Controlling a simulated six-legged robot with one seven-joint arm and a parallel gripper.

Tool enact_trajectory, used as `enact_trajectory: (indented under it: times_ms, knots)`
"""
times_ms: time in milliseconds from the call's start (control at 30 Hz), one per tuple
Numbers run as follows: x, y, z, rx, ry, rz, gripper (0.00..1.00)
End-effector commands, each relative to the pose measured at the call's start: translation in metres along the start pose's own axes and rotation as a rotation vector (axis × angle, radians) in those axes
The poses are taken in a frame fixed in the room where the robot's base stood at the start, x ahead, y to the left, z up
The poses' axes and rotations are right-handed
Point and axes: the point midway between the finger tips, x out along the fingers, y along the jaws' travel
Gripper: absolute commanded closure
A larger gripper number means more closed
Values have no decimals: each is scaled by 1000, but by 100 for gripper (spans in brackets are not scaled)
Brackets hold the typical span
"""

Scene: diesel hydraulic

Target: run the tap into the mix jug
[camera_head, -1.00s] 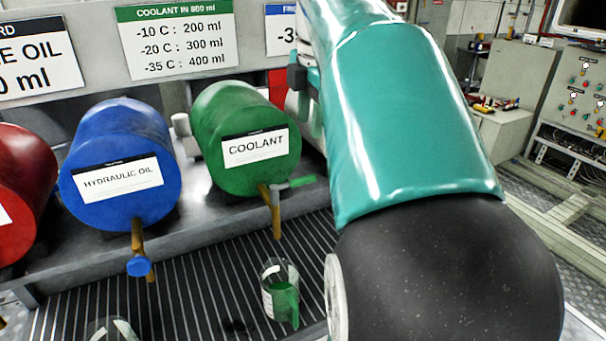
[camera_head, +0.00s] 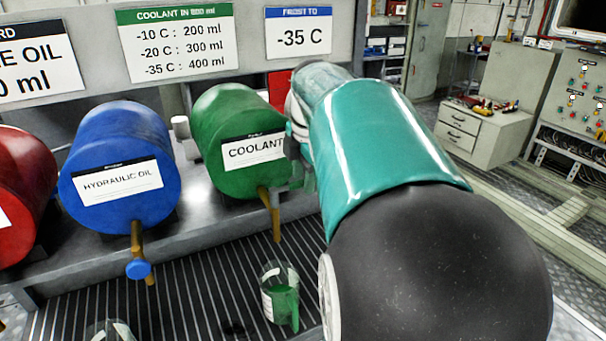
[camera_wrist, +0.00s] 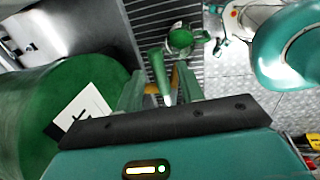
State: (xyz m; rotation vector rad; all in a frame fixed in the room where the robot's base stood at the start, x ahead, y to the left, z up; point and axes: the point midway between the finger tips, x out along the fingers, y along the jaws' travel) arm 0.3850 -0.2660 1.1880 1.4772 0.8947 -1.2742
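The green drum labelled COOLANT (camera_head: 237,140) lies on its side on the shelf. Its brown tap spout (camera_head: 273,215) points down above the mix jug (camera_head: 281,295), a clear jug with a white label and green in it, standing on the grating. In the wrist view the jug (camera_wrist: 182,41) shows beyond the tap. My gripper (camera_wrist: 161,82) is open at the tap, with the green tap lever (camera_wrist: 157,66) between its fingers; contact cannot be told. In the head view my arm hides the lever. No stream from the spout is discernible.
A blue HYDRAULIC OIL drum (camera_head: 122,165) with a blue-handled tap (camera_head: 138,268) and a red drum (camera_head: 22,195) stand left. Another container (camera_head: 110,331) is cut off below. Signs read FROST TO -35 C (camera_head: 298,33) and coolant in 800 ml (camera_head: 180,40), -35 C: 400 ml.

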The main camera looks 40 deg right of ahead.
Motion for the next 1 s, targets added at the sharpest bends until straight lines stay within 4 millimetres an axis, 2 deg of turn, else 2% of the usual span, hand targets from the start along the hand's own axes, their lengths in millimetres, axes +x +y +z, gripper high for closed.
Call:
enact_trajectory:
  times_ms: [233, 400, 433, 733, 1000]
  knots:
    - [1, 0, 0, 0, 0, 0, 64]
    - [1, 0, 0, 0, 0, 0, 98]
    - [1, 0, 0, 0, 0, 0, 100]
    - [0, -2, -1, 34, -7, 0, 100]
    - [-3, -17, -5, 259, -52, 1, 100]
